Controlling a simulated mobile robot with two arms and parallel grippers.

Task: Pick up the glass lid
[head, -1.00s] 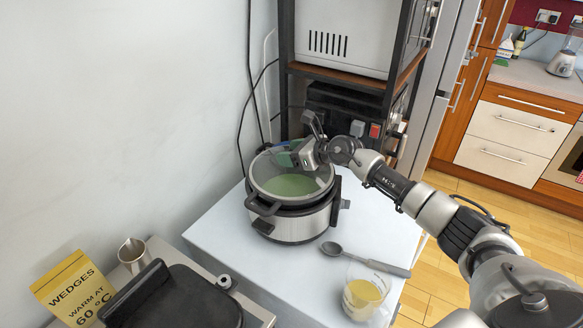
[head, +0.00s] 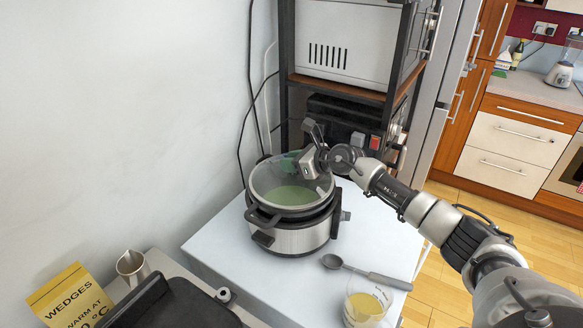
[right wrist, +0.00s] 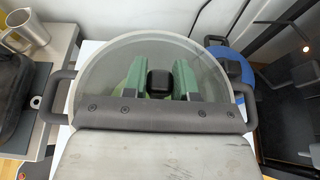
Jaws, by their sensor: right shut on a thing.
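The round glass lid (head: 268,185), clear with a pale rim, is over the slow cooker (head: 300,238), and green contents show through it. A dark band of the cooker shows under the lid, so the lid looks a little above the pot; the exact gap is hard to tell. My right gripper (head: 298,162) comes in from the right at the back of the lid. In the right wrist view its two green fingers (right wrist: 161,85) close on the black knob in the middle of the glass lid (right wrist: 103,75). My left gripper is not in view.
A ladle (head: 380,278) and a glass of yellow liquid (head: 366,308) stand on the white counter (head: 220,248) in front. A rack with appliances (head: 345,85) stands close behind. A metal jug (head: 131,266), a yellow wedges bag (head: 72,300) and a black appliance (head: 180,308) are at front left.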

